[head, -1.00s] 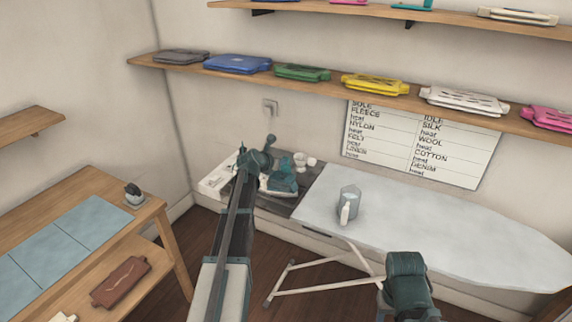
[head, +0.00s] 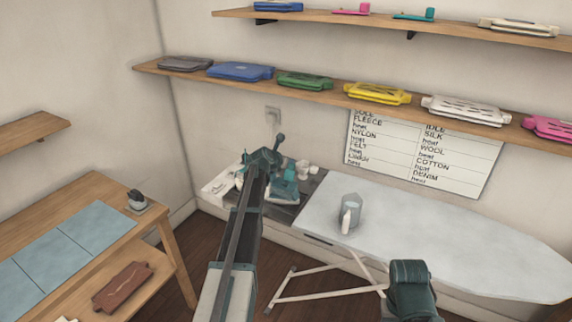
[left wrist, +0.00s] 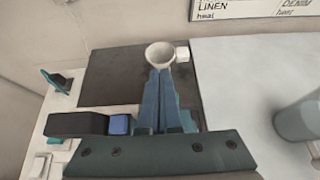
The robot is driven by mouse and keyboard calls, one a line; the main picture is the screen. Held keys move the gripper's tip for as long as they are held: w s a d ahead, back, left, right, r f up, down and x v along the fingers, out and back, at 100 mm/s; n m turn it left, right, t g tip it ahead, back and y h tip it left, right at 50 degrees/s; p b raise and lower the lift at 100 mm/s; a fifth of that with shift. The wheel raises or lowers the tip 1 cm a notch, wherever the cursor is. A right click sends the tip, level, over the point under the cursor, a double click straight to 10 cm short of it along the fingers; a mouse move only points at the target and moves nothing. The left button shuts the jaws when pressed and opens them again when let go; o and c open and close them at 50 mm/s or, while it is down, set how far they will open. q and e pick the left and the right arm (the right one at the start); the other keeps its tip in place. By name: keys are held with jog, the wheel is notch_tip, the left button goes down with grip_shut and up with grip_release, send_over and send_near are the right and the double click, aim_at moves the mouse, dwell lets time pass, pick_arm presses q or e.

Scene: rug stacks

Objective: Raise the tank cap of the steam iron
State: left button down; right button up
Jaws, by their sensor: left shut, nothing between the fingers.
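The teal steam iron (head: 284,192) stands on the dark panel at the left end of the ironing board, small and partly hidden by my left arm in the head view. I cannot make out its tank cap. My left gripper (left wrist: 160,78) is shut and empty; its fingers point at a small white bowl in the left wrist view, and I cannot tell whether they touch anything. In the head view my left wrist (head: 262,160) is just left of the iron and hides the fingertips.
A white bowl (left wrist: 160,53) and white block sit on the dark panel. A grey-blue jug (head: 350,211) stands on the pale ironing board (head: 440,240). A wooden table (head: 152,212) is at left. Loaded shelves run along the wall above.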

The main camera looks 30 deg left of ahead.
pick_arm(q)
jog(key=shift+w, duration=0.4)
jog(key=shift+w+p, duration=0.4)
jog(key=shift+w, duration=0.1)
jog(key=shift+w+g+p, duration=0.2)
jog(key=shift+g+p, duration=0.2)
jog(key=shift+g, duration=0.1)
jog(key=shift+f, duration=0.2)
jog(key=shift+g, duration=0.3)
jog(key=shift+p, duration=0.3)
jog(key=shift+r+p, duration=0.75)
jog(key=shift+r, duration=0.05)
